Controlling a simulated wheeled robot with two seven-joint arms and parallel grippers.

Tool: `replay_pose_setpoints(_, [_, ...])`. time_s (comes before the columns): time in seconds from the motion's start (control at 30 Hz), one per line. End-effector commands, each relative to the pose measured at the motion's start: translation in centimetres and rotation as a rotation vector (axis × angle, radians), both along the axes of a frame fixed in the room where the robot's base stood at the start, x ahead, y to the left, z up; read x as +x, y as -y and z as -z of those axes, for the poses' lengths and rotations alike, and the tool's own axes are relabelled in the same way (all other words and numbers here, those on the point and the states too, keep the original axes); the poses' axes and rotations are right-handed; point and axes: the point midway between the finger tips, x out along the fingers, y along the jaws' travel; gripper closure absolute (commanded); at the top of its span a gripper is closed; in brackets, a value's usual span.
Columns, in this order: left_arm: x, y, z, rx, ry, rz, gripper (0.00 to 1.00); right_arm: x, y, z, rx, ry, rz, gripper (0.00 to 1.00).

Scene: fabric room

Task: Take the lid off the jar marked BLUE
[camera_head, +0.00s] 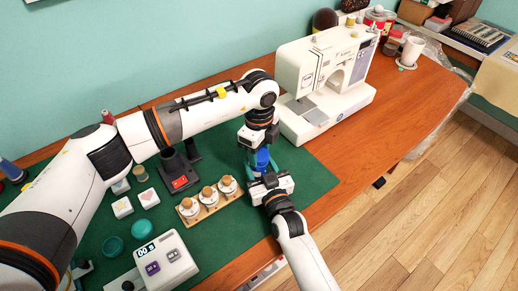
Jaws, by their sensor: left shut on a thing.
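A blue jar-like thing (262,159) is between my two grippers at the right part of the green mat. Its marking is not readable and most of it is hidden by the grippers. My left gripper (259,150) comes from above and is shut on the top of this blue thing. I cannot tell lid from body there. My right gripper (264,171) reaches in from the front, close against its lower part. Its fingers are too small and covered to show whether they are shut.
A white sewing machine (325,75) stands just right and behind. A wooden holder (209,208) with three white, knobbed items lies to the left. A white device (165,262) and two teal round pieces (142,228) are front left. The wooden table (400,105) is bare at right.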

Motion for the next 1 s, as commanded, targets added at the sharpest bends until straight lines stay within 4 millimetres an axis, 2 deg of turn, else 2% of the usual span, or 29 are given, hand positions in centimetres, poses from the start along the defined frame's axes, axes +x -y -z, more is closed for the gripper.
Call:
replay_pose_setpoints(0.6, [0.0, 0.0, -2.0, -0.001, 0.001, 0.000, 0.81, 0.0, 0.0, 0.1, -0.002, -0.002, 0.000, 1.00])
replay_pose_setpoints(1.0, [0.0, 0.0, -2.4, -0.001, 0.001, 0.000, 0.81, 0.0, 0.0, 0.1, -0.002, -0.002, 0.000, 1.00])
